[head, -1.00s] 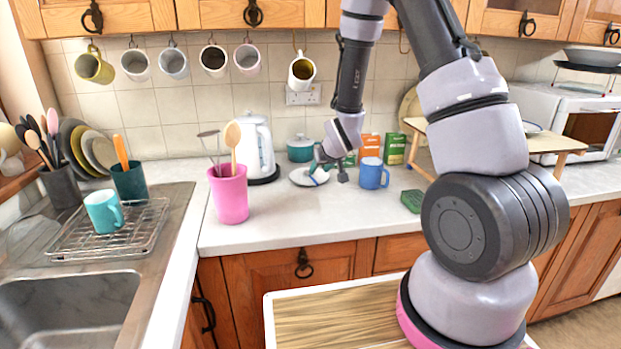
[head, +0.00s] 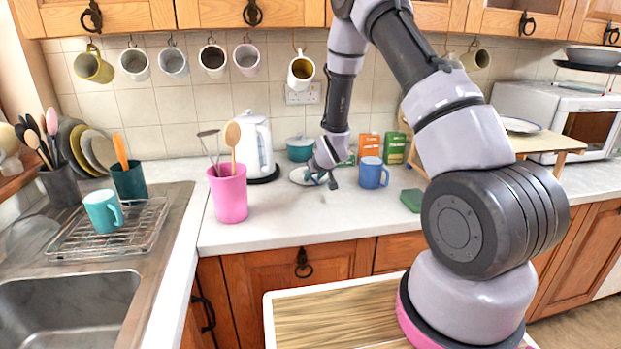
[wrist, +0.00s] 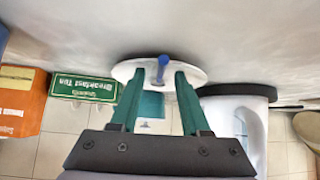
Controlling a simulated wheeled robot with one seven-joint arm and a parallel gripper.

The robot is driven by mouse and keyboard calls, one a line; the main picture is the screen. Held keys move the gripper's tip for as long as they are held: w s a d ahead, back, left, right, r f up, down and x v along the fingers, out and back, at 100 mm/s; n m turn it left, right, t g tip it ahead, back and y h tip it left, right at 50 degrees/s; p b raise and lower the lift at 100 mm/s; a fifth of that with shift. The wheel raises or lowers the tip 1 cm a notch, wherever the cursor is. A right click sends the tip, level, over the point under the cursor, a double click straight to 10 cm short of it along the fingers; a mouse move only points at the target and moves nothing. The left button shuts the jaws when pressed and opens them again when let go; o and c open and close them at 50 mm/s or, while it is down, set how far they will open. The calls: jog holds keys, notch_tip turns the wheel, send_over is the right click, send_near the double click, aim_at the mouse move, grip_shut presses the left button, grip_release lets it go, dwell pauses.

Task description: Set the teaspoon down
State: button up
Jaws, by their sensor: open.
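A slim blue piece (wrist: 163,65), which looks like the teaspoon's handle seen nearly end-on, shows over the white saucer (wrist: 190,75) in the wrist view. Its bowl cannot be made out. My gripper (wrist: 160,78) is open, with one green finger on each side of the blue piece and a gap to both. In the head view my gripper (head: 323,184) is low over the counter at the right side of the saucer (head: 298,176). The teaspoon is too small to make out there.
A blue mug (head: 373,173) stands close right of my gripper. Behind are a teal pot (head: 300,149), a white kettle (head: 256,148) and tea boxes (head: 370,145). A pink utensil pot (head: 229,194) stands left. The counter front is clear.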

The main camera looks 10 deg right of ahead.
grip_shut()
jog(key=shift+r, duration=0.1)
jog(key=shift+r, duration=0.4)
notch_tip(320, 180, up, 8)
jog(key=s+d+m+h, duration=0.1)
jog(key=s+d, duration=0.7)
jog(key=d, duration=0.1)
jog(key=shift+s+d, duration=0.2)
jog(key=shift+s, duration=0.2)
